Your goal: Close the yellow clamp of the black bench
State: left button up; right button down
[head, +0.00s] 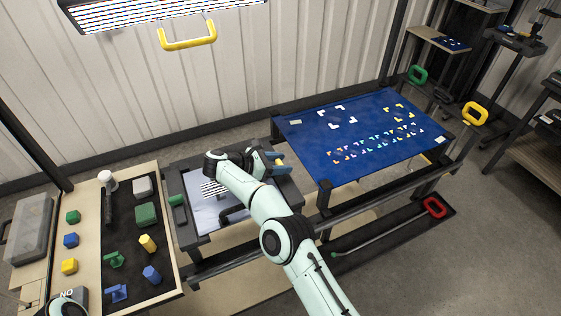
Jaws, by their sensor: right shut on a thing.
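The black bench (203,240) stands left of centre, a dark frame around a pale panel (205,213). A small bit of yellow, which looks like the yellow clamp (281,156), shows at its far right corner. My right arm reaches over the bench, and my right gripper (278,161) is at that corner, shut on the yellow clamp. The gripper and arm hide most of the clamp, so I cannot tell its angle. A green clamp handle (177,200) sits on the bench's left edge. My left gripper is out of view.
A blue panel (345,150) with white and coloured marks lies on a frame to the right. A red handle (434,208) is low at right. Floor is clear at lower right.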

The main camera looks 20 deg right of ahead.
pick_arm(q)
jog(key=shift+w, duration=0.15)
pick_arm(e)
jog(key=shift+d+r, duration=0.1)
jog(key=shift+r, duration=0.05)
jog(key=c, duration=0.5)
grip_release()
jog(key=p+v, duration=0.4)
jog(key=v, duration=0.8)
jog(key=shift+w+a+r, duration=0.15)
jog(key=shift+w+a, duration=0.05)
jog(key=shift+a, duration=0.5)
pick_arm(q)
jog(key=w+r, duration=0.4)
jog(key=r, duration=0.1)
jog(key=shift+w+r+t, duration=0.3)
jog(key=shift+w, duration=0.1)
pick_arm(e)
jog(key=shift+s, duration=0.15)
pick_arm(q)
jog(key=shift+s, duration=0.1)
